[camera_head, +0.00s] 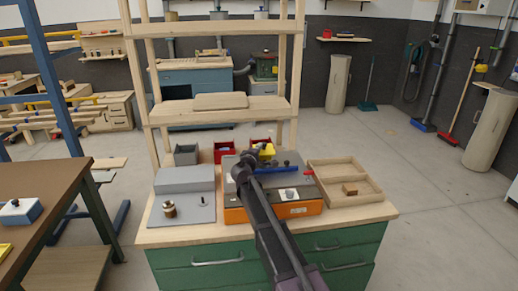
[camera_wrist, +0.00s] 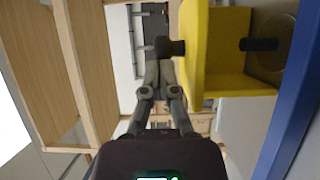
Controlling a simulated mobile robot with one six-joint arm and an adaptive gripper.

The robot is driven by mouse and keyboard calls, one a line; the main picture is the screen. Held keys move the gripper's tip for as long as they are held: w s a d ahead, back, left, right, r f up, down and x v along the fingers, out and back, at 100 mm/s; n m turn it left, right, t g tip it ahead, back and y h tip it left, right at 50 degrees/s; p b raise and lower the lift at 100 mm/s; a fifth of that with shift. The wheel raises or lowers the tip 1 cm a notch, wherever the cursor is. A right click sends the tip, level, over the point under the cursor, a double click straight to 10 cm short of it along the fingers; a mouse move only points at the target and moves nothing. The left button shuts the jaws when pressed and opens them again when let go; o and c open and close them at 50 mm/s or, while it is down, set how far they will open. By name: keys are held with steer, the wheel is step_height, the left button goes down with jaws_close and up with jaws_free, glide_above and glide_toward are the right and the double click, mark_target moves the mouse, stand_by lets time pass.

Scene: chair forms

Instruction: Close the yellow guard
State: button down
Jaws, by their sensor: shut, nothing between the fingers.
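The yellow guard (camera_wrist: 205,50) fills the upper right middle of the wrist view as a wall with a box-like part beside it. A dark block (camera_wrist: 172,47) sits at its left edge. In the head view only a small yellow part of the guard (camera_head: 266,150) shows behind my wrist, above the grey and orange machine (camera_head: 296,209). My gripper (camera_wrist: 158,72) is shut and empty. Its fingertips are just left of the guard, close to the dark block; I cannot tell whether they touch. In the head view my wrist hides the fingers.
A blue bar (camera_head: 278,169) lies across the machine; blue also shows in the wrist view (camera_wrist: 280,110). A wooden tray (camera_head: 366,200) stands right of it, and a grey plate with a brass piece (camera_head: 169,209) left. Wooden shelf posts (camera_head: 297,70) rise behind.

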steer(key=shift+s+a, duration=0.25)
steer(key=shift+a, duration=0.25)
steer(key=s+a, duration=0.2)
steer(key=shift+s+a, duration=0.25)
steer(key=shift+s, duration=0.15)
steer(key=v, duration=0.8)
steer(key=shift+s+a, duration=0.15)
steer(key=shift+s, duration=0.2)
steer(key=d+m+g+h, duration=0.1)
steer(key=d, duration=0.3)
steer(key=s+d+f+m+g+p, duration=0.1)
steer(key=d+m, duration=0.1)
steer(key=d, duration=0.1)
steer(key=s+d+f+m+g+h+p, duration=0.1)
steer(key=d, duration=0.3)
steer(key=shift+s+d+m+g+h, duration=0.2)
steer(key=shift+d+m+g+h, duration=0.1)
steer(key=shift+d, duration=0.1)
steer(key=s+d+f+m+g+y+p, duration=0.1)
steer(key=s+d+f+m+g+p, duration=0.3)
steer(key=s+d, duration=0.45)
steer(key=s+d+f+m+g+y+p, duration=0.1)
steer(key=s+d+f+m+g+p, duration=0.2)
steer(key=s+d+g, duration=0.5)
steer(key=s+d+m+g+y+p, duration=0.1)
steer(key=s+d+m+y, duration=0.1)
steer(key=s+y, duration=0.3)
steer(key=shift+s+d+r+m+g, duration=0.35)
steer(key=shift+s+m, duration=0.45)
steer(key=shift+s, duration=1.4)
